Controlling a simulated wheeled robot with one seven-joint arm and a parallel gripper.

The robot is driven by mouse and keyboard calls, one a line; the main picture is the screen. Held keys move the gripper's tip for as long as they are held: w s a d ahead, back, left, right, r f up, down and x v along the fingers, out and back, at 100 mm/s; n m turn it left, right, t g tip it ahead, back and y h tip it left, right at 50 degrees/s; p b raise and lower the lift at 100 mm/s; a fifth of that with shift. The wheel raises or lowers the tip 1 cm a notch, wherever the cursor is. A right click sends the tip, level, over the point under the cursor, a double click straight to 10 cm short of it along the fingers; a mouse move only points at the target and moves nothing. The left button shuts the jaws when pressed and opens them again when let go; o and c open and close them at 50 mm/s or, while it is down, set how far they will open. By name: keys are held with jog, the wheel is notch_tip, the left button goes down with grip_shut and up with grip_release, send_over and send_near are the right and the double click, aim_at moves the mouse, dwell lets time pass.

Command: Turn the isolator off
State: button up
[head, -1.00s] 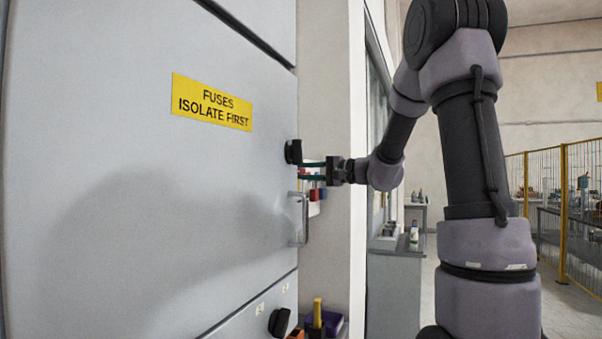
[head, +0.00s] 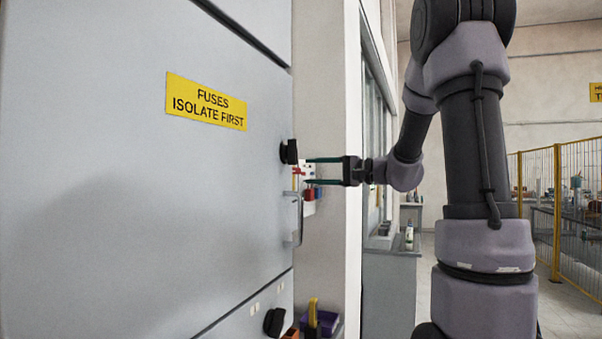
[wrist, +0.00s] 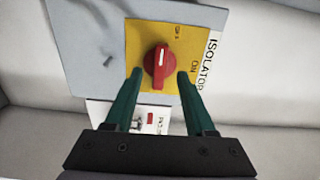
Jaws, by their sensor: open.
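ON is printed to the right; a small marking at the top right is hard to read, perhaps OFF. My gripper (wrist: 159,74) is open and empty, with one green finger on each side of the knob and visible gaps. In the head view my gripper (head: 309,171) faces the red knob (head: 298,171) beyond the cabinet edge, with a gap in front of its fingertips.
A grey cabinet door (head: 110,200) with a FUSES ISOLATE FIRST label (head: 206,101) fills the left. A black knob (head: 289,152) and a metal handle (head: 298,218) stick out at its edge near my gripper. A purple bin (head: 327,322) stands below.

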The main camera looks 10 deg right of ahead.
jog(key=v, duration=0.5)
dwell(0.4)
